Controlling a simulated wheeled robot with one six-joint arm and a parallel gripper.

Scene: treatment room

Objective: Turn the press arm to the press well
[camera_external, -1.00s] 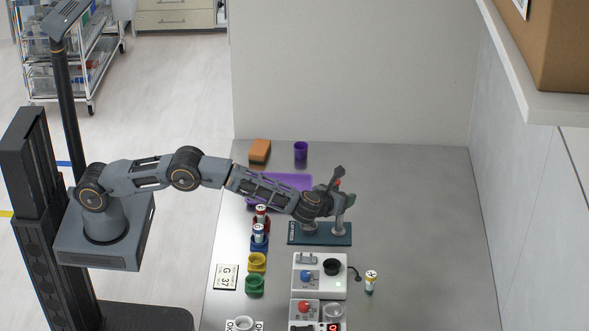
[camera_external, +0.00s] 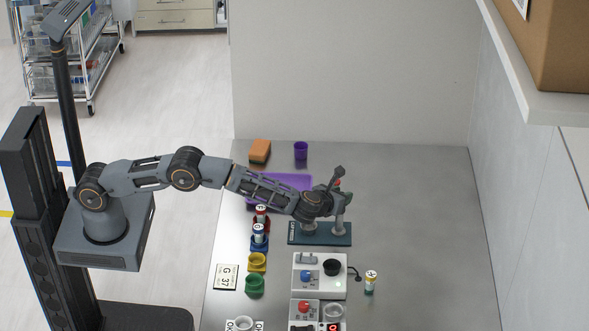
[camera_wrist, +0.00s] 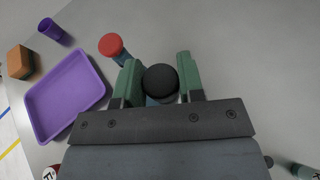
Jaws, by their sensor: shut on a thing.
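The press stands on a dark blue base plate (camera_external: 335,240) on the table, with a grey post (camera_external: 339,224) at its right. My gripper (camera_external: 338,194) is over the plate. In the wrist view the green fingers of my gripper (camera_wrist: 160,80) are on both sides of a black round knob (camera_wrist: 160,82), which seems to be the press arm's handle, and are shut on it. A red round knob (camera_wrist: 111,44) shows just left of the left finger. My gripper and wrist hide much of the press, and I cannot make out the press well.
A purple tray (camera_wrist: 66,95), a purple cup (camera_external: 301,151) and an orange-brown block (camera_external: 260,151) lie at the back left. Red, blue, yellow (camera_external: 257,262) and green (camera_external: 255,284) holders stand at the left. A white device (camera_external: 312,288) is in front. The right side is mostly clear.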

